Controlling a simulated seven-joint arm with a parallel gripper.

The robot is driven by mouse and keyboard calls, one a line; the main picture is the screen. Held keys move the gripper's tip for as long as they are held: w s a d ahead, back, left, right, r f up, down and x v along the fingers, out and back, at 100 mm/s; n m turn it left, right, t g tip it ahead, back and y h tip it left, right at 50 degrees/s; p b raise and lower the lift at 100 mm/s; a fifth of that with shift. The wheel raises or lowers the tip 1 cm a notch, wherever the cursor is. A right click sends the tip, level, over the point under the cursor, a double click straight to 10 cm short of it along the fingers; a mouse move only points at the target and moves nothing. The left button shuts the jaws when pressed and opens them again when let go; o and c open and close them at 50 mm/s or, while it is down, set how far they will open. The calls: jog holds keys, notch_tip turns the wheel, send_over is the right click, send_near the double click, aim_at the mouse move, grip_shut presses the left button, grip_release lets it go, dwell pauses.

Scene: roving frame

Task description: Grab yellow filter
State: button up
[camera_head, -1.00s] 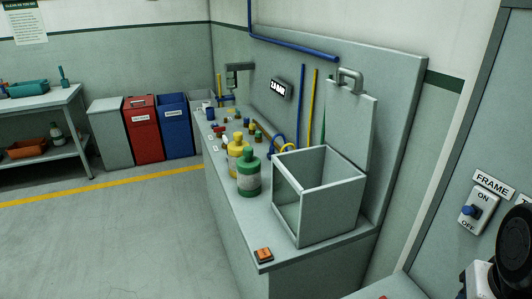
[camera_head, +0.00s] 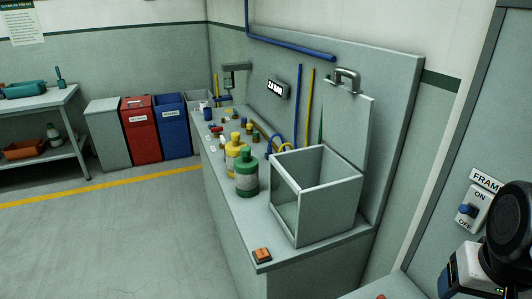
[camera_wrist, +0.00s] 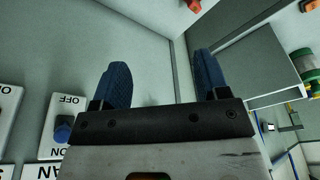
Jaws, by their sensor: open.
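I cannot make out a yellow filter for certain. Small yellow pieces (camera_head: 249,128) stand among other small parts on the long grey counter (camera_head: 240,222), too small to identify. A larger yellow bottle (camera_head: 234,160) stands nearer, behind a green bottle (camera_head: 247,175). My gripper (camera_wrist: 162,60) shows in the wrist view with two blue fingers spread apart and nothing between them. It is near the wall with the switches, well away from the counter's small parts. In the head view my arm shows at the lower right, and its fingers cannot be made out.
An open grey box (camera_head: 318,205) with a raised lid (camera_head: 347,135) stands on the counter's near end, beside an orange button (camera_head: 262,255). An ON/OFF switch (camera_head: 472,210) is on the right wall. Red (camera_head: 140,130) and blue bins (camera_head: 174,125) stand at the back. The floor at left is clear.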

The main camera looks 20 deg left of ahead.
jog(key=w+a+r+n+y, duration=0.2)
jog(key=w+a+r+n, duration=0.2)
jog(key=w+a, duration=0.55)
jog(key=w+a+r+n+y, duration=0.2)
jog(key=w+a+r+n, duration=0.15)
jog(key=w+a, duration=0.6)
jog(key=w+a+r+n+g+y, duration=0.1)
jog(key=w+a+n+y, duration=0.15)
jog(key=w+a, duration=0.6)
jog(key=w+a+r+n+g+y, duration=0.1)
jog(key=w+a+n, duration=0.2)
jog(key=w+a, duration=0.55)
jog(key=w+a+f+n, duration=0.2)
jog(key=a+n, duration=0.1)
jog(key=a, duration=1)
jog(key=w+a+f+n+g+y, duration=0.3)
jog(key=w+a+f, duration=0.45)
jog(key=a, duration=0.25)
jog(key=n+y, duration=0.1)
jog(key=y, duration=0.2)
send_near(233, 148)
jog(key=shift+g+h, duration=0.25)
jog(key=shift+g, duration=0.15)
jog(key=w+a+r, duration=0.2)
jog(key=r, duration=0.1)
jog(key=shift+w+a, duration=0.25)
jog(key=shift+w, duration=0.05)
jog(key=shift+x, duration=1.3)
